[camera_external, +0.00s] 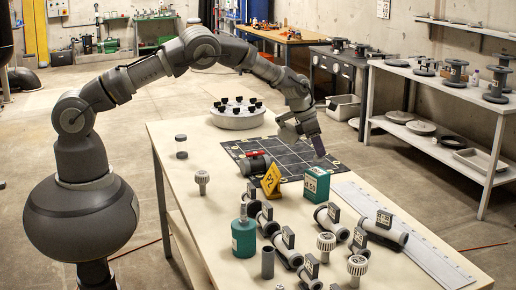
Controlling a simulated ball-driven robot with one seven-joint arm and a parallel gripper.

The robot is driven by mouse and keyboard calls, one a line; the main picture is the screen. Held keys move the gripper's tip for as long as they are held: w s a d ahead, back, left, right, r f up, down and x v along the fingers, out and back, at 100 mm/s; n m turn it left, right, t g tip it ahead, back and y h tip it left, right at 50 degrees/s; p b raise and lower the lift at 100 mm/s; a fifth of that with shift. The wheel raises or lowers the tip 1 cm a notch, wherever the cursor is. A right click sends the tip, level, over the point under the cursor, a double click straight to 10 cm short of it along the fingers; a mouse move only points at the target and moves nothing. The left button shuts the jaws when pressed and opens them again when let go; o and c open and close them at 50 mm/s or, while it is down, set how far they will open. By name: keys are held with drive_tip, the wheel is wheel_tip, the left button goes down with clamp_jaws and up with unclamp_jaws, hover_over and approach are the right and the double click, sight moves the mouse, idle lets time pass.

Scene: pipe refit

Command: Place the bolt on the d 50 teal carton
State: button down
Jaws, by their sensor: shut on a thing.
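The d 50 teal carton (316,185) stands upright on the pale bench, with a white label on its front. My gripper (318,147) is above and just behind the carton, tilted downward over the dark grid mat. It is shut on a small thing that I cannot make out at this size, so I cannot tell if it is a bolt. Pale bolts with ribbed heads stand on the bench: one at the left (202,181), one at the front right (326,244) and another nearer the front edge (357,268).
A yellow 32 sign (271,181) and a red-and-dark fitting (254,164) are left of the carton. A teal bottle-like container (243,237) and several labelled grey pipe pieces (383,231) crowd the front. A round grey holder (237,118) stands behind. The left bench is mostly clear.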

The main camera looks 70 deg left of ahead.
drive_tip(key=shift+w+f+b, duration=0.1)
drive_tip(key=shift+f+b, duration=0.5)
drive_tip(key=shift+f, duration=1.1)
drive_tip(key=shift+f, duration=0.1)
drive_tip(key=shift+f, duration=0.1)
drive_tip(key=c, duration=1)
unclamp_jaws()
drive_tip(key=shift+c, duration=0.2)
